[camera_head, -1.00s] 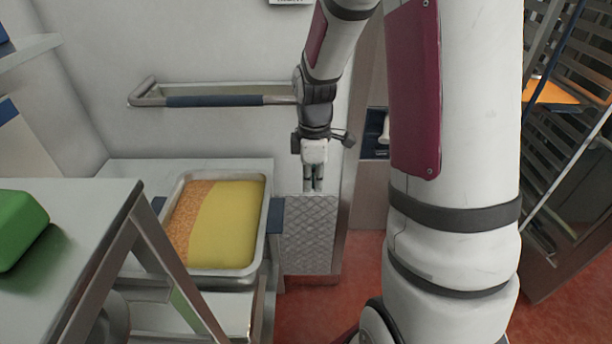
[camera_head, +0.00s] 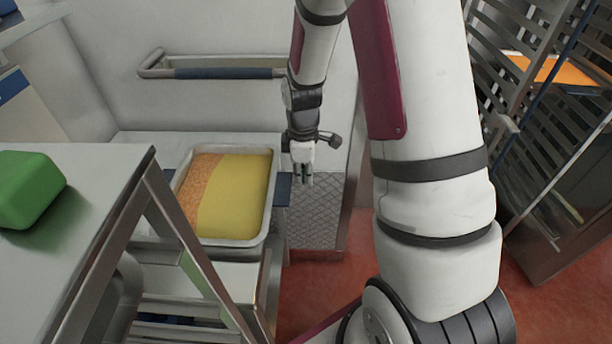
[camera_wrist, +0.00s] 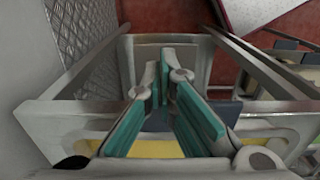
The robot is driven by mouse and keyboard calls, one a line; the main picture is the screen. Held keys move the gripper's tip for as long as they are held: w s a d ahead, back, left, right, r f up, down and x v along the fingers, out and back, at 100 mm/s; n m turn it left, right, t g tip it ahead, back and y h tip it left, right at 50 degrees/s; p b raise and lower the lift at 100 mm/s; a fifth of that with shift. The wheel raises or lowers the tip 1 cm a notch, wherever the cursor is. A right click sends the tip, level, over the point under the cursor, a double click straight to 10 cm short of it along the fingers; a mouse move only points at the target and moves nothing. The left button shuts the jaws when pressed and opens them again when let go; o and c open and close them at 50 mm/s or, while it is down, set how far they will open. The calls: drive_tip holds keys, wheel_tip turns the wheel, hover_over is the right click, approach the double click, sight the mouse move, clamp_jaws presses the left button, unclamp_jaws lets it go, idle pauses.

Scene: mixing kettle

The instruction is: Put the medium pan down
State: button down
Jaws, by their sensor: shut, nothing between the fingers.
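The medium pan (camera_head: 228,242) is a shallow metal pan with orange-brown and yellow contents. It rests level on a grey surface between the green block's table and my gripper. My gripper (camera_head: 303,181) is just right of the pan's right rim, pointing down, shut and empty. A dark blue piece (camera_head: 283,190) sits beside the pan, close to the fingers. In the wrist view, the teal-padded fingers (camera_wrist: 164,62) converge with nothing between them. Yellow contents (camera_wrist: 155,149) show behind them. Whether the fingers touch the rim cannot be told.
A green block (camera_head: 28,190) lies on a grey table (camera_head: 95,185) at left. A wall rail (camera_head: 225,72) runs behind the pan. A rack (camera_head: 545,110) with an orange-filled tray (camera_head: 545,69) stands at right. Red floor (camera_head: 325,275) shows between.

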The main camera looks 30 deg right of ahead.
drive_tip(key=w+a, duration=0.2)
drive_tip(key=a, duration=0.1)
drive_tip(key=w+a+b, duration=0.1)
drive_tip(key=w+a, duration=0.1)
drive_tip(key=a, duration=0.1)
drive_tip(key=w+a+b, duration=0.1)
drive_tip(key=w+a, duration=0.1)
drive_tip(key=a, duration=0.1)
drive_tip(key=shift+w+a, duration=0.25)
drive_tip(key=shift+a, duration=0.05)
